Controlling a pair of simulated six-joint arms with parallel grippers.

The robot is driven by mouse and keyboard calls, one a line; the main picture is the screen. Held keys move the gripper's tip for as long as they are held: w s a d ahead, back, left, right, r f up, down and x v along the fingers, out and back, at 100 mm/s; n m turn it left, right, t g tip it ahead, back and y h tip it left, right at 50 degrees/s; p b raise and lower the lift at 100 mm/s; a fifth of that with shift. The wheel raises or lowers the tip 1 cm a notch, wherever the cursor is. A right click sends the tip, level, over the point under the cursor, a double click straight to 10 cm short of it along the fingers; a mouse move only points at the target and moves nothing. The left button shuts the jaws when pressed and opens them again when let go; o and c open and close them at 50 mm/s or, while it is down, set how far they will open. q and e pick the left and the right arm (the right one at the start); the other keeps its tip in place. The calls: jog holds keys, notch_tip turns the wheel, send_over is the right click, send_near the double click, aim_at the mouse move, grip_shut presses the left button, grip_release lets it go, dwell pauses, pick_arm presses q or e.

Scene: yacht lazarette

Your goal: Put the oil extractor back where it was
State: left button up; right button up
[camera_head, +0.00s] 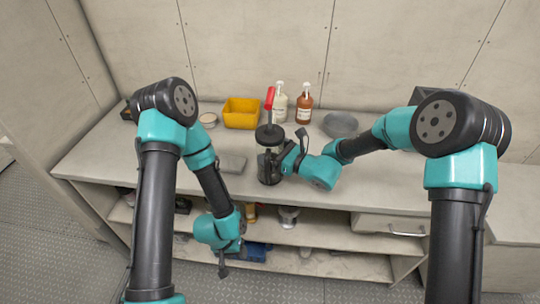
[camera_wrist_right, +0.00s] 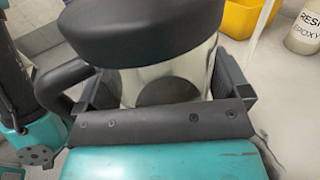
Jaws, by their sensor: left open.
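The oil extractor (camera_head: 268,136) is a clear dark-tinted jar with a black lid and a red pump handle. It is upright at the worktop's front part, and I cannot tell whether its base touches the surface. My right gripper (camera_head: 280,160) reaches it from the right. In the right wrist view its fingers lie close on both sides of the extractor's jar (camera_wrist_right: 160,80), below the black lid, with a curved black side handle at left. My left gripper (camera_head: 222,268) is open and empty, pointing down in front of the shelves.
On the worktop (camera_head: 380,185) are a yellow bin (camera_head: 241,114), a white bottle (camera_head: 280,104), a brown bottle (camera_head: 304,105), a round tin (camera_head: 208,120), a grey flat block (camera_head: 233,163) and a grey bowl (camera_head: 340,125). Shelves below hold several items, including a metal pot (camera_head: 288,215).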

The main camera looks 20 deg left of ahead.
aim_at(273, 142)
jog(key=c, duration=0.8)
jog(key=shift+r, duration=0.1)
jog(key=shift+r, duration=1.5)
jog(key=shift+s+r, duration=0.15)
jog(key=shift+r, duration=0.15)
jog(key=s+d, duration=0.1)
jog(key=s, duration=0.4)
jog(key=s+d+r, duration=0.1)
jog(key=s, duration=0.4)
jog(key=s+d, duration=0.2)
jog(key=s, duration=0.3)
jog(key=shift+s+d+r, duration=0.1)
jog(key=shift+r, duration=0.05)
